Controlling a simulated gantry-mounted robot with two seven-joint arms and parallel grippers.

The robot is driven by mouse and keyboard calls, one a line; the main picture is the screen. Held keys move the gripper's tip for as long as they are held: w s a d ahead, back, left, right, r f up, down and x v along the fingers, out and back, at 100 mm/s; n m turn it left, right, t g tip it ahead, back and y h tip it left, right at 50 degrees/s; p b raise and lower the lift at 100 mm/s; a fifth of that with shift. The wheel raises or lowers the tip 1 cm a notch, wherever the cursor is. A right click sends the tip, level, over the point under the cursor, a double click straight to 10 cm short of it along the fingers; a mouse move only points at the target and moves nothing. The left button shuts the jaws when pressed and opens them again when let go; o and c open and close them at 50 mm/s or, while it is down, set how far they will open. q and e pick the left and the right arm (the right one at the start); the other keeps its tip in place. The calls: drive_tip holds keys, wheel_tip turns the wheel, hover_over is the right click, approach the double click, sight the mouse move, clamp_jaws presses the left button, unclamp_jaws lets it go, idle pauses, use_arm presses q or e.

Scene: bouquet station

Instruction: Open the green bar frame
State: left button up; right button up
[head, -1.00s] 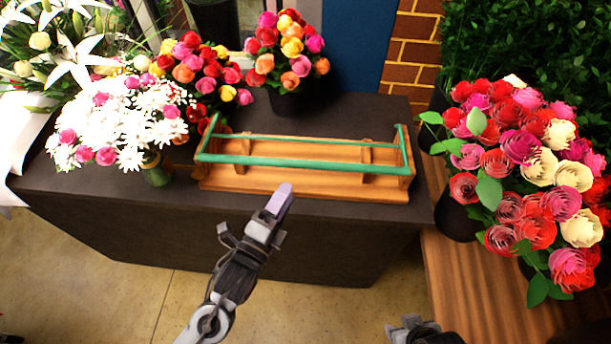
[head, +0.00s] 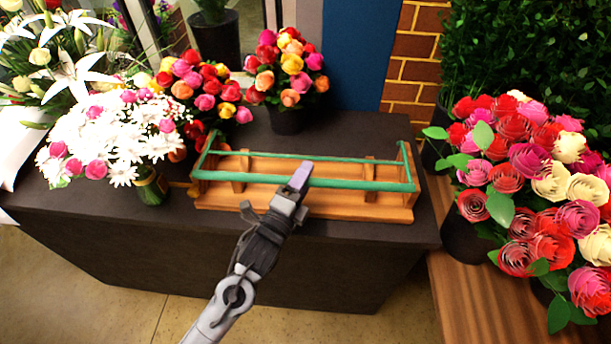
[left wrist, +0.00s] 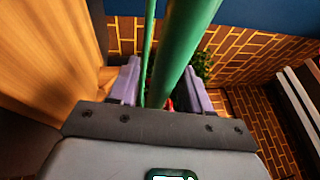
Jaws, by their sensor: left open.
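The green bar frame (head: 352,184) is a thin rectangular frame on a wooden rack (head: 330,208), which stands on the dark counter. Its front bar runs left to right low over the rack's front. My left gripper (head: 300,178) is at the middle of the front bar, with its purple fingertips over it. In the left wrist view the thick green bar (left wrist: 184,45) passes between the two open fingers, which stand apart on either side of it. Whether either finger touches it I cannot tell. My right gripper is not in view.
White flowers in a vase (head: 150,188) stand left of the rack. Colourful rose bouquets (head: 289,120) are behind it. A large rose bunch (head: 540,180) stands on the right. The dark counter (head: 130,235) is bare in front of the rack.

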use_arm(q)
drive_tip(key=shift+w+d+r, duration=0.1)
drive_tip(key=shift+w+d, duration=0.1)
drive_tip(key=shift+w, duration=0.15)
clamp_jaws()
